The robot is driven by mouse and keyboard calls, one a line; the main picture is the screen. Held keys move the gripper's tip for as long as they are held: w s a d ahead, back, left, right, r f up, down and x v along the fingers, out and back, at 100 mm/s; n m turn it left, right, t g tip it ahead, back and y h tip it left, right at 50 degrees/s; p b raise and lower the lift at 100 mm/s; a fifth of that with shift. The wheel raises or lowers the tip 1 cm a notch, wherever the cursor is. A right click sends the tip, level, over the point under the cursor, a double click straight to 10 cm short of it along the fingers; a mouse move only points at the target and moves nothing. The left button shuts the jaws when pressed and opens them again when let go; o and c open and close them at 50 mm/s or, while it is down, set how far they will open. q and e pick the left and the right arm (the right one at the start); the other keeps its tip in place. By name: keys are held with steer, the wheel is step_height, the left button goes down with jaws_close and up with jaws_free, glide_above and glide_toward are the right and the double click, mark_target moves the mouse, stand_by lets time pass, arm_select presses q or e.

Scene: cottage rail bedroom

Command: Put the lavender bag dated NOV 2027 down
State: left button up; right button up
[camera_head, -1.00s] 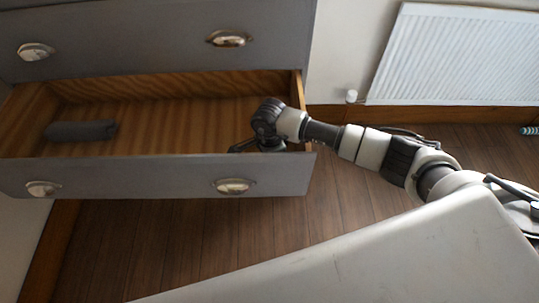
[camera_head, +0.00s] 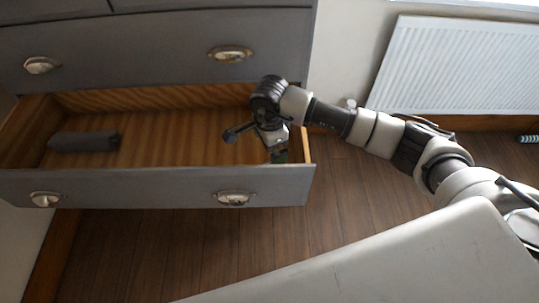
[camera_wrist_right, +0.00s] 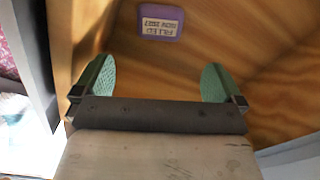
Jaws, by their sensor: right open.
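The lavender bag (camera_wrist_right: 160,22) is a small purple pouch with a pale label, read upside down as FILLED NOV 2027. In the right wrist view it lies on the wooden drawer floor (camera_wrist_right: 195,52), beyond the fingertips and apart from them. I cannot make it out in the head view. My right gripper (camera_wrist_right: 157,80) is open and empty, with a green pad on each finger. In the head view my right gripper (camera_head: 256,142) is over the right end of the open drawer (camera_head: 175,130). My left gripper is not in view.
A dark grey rolled item (camera_head: 84,141) lies at the drawer's left end. The drawer's grey front panel (camera_head: 140,190) stands near my gripper. A white radiator (camera_head: 455,70) is on the wall at right. The drawer's middle is clear.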

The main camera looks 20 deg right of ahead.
step_height(320, 180, up, 2)
steer(key=shift+r, duration=0.25)
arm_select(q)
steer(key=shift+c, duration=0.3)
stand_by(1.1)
